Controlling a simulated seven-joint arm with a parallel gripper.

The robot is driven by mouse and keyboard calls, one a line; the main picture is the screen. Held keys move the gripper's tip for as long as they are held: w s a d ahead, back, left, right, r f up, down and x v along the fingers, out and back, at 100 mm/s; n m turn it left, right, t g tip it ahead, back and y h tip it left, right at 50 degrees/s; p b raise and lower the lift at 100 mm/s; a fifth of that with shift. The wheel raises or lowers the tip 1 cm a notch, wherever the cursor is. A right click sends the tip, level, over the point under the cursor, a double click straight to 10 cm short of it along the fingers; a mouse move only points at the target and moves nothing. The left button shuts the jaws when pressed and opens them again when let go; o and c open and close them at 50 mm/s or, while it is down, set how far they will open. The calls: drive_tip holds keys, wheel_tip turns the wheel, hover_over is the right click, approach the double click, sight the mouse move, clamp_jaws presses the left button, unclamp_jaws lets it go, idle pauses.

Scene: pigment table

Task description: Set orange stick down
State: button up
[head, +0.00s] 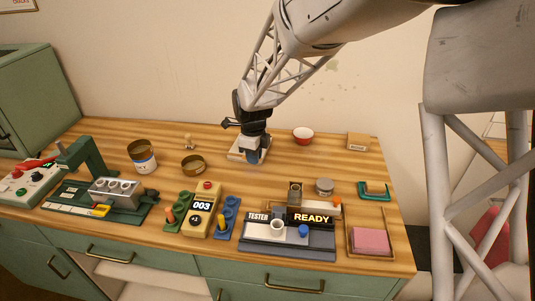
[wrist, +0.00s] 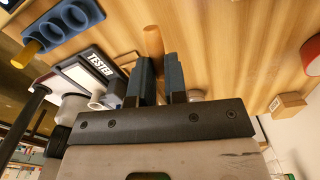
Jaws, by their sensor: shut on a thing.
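An orange peg (head: 170,215) stands at the green rack (head: 184,226), and a yellow peg (head: 221,221) stands at the blue rack (head: 232,204).
The tester (head: 288,246), its display reading READY, stands at the front, with a small jar (head: 324,186) behind it. A brown-rimmed tin (head: 193,164) is left of my gripper. Bare wood lies between.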

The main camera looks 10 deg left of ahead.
drive_tip(key=shift+d, duration=0.1)
drive_tip(key=w+d+f, duration=0.1)
drive_tip(key=w+d, duration=0.2)
drive_tip(key=d, duration=0.5)
drive_tip(key=w+d+f+n, duration=0.1)
drive_tip(key=w+d+f, duration=0.1)
drive_tip(key=d, duration=0.7)
drive_tip(key=w+d+f+n, duration=0.1)
drive_tip(key=w+d, duration=0.4)
drive_tip(key=d, duration=0.4)
drive_tip(key=shift+f, duration=0.25)
drive_tip(key=shift+w+d+f, duration=0.1)
drive_tip(key=shift+d, duration=0.75)
drive_tip(key=shift+w, duration=0.1)
hover_over(332, 144)
drive_tip(key=s, duration=0.1)
drive_tip(key=shift+s+f, duration=0.1)
drive_tip(key=shift+f, duration=0.6)
drive_tip(key=shift+w+f, duration=0.1)
drive_tip(key=shift+w, duration=0.3)
drive_tip(key=shift+f, duration=1.7)
